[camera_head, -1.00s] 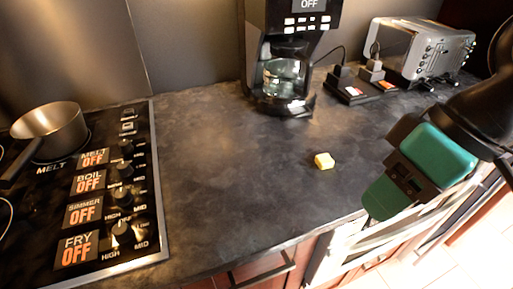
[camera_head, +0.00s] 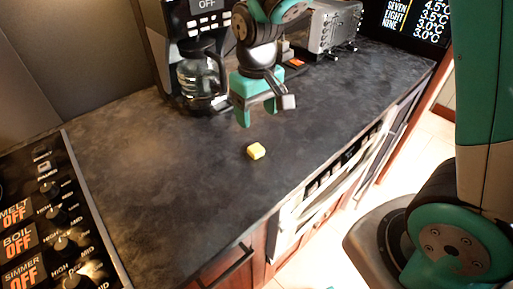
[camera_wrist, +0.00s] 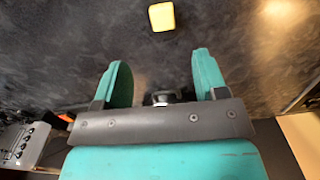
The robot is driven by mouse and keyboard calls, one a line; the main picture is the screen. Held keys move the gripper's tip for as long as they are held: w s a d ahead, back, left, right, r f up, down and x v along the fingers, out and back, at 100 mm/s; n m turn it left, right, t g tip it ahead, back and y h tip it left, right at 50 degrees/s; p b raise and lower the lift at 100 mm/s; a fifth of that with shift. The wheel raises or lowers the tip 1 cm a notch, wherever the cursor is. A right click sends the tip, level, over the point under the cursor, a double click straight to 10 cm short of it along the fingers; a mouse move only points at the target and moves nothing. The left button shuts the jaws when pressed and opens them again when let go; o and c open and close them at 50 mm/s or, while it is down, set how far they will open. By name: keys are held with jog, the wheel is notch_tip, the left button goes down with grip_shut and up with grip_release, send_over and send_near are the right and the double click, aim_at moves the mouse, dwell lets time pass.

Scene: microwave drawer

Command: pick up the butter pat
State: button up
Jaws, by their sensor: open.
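The butter pat (camera_head: 256,151) is a small yellow block lying on the dark countertop (camera_head: 190,185). In the wrist view the butter pat (camera_wrist: 162,16) is near the top edge, ahead of the fingertips and roughly centred between them. My gripper (camera_head: 256,112), with green fingers, is above the counter, a little behind the butter pat in the head view. In the wrist view my gripper (camera_wrist: 158,72) has its two fingers spread apart with nothing between them.
A coffee maker (camera_head: 203,75) stands behind to the left of my gripper. A toaster (camera_head: 330,27) is at the back right. The stovetop (camera_head: 50,225) is at the left. The counter around the butter pat is clear, with its front edge to the right.

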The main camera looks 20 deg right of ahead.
send_over(258, 149)
jog(key=f, duration=0.5)
jog(key=shift+w, duration=0.35)
jog(key=shift+s+f+p, duration=0.2)
jog(key=shift+f+p, duration=0.1)
jog(key=shift+f, duration=1.05)
jog(key=shift+s+f+p, duration=0.2)
jog(key=shift+f+p, duration=0.1)
jog(key=shift+f, duration=1.05)
jog(key=c, duration=1)
